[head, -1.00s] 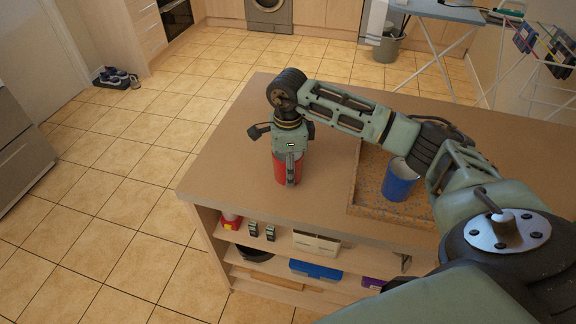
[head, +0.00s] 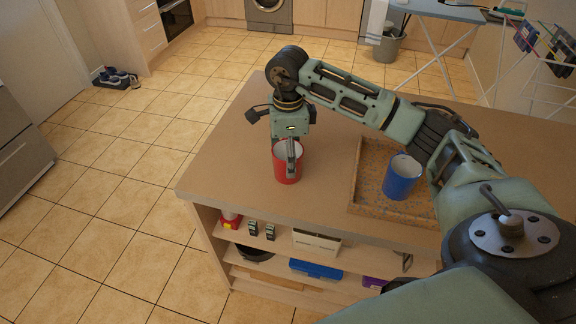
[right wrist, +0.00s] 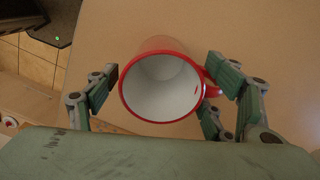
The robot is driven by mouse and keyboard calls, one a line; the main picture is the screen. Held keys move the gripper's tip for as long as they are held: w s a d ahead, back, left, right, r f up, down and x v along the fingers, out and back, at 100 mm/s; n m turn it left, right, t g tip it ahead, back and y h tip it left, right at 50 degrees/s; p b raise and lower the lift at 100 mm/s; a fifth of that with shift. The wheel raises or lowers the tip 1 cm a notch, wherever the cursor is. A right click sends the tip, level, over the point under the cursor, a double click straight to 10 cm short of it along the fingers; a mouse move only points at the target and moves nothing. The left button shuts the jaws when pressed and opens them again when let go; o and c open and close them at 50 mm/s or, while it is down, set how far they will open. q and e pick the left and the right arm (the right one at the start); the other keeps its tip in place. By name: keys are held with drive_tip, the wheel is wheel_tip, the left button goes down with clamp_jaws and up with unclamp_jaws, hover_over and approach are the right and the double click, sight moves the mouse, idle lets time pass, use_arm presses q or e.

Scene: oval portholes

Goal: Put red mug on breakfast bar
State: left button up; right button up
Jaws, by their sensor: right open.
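The red mug (head: 287,167) stands upright on the wooden top of the breakfast bar (head: 235,160), near its left end. In the right wrist view the mug (right wrist: 160,88) shows its white, empty inside, with its handle to the right. My right gripper (head: 289,150) is directly above the mug, pointing down. In the right wrist view the right gripper (right wrist: 168,85) is open, its fingers on both sides of the mug with gaps to the rim. My left gripper is not in view.
A blue mug (head: 402,178) stands on a speckled tray (head: 367,206) to the right. Shelves under the bar hold a blue box (head: 316,270) and other small items. The bar top behind and left of the red mug is clear.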

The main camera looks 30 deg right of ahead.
wheel_tip(320, 180, up, 8)
drive_tip(key=b, duration=0.1)
idle(0.4)
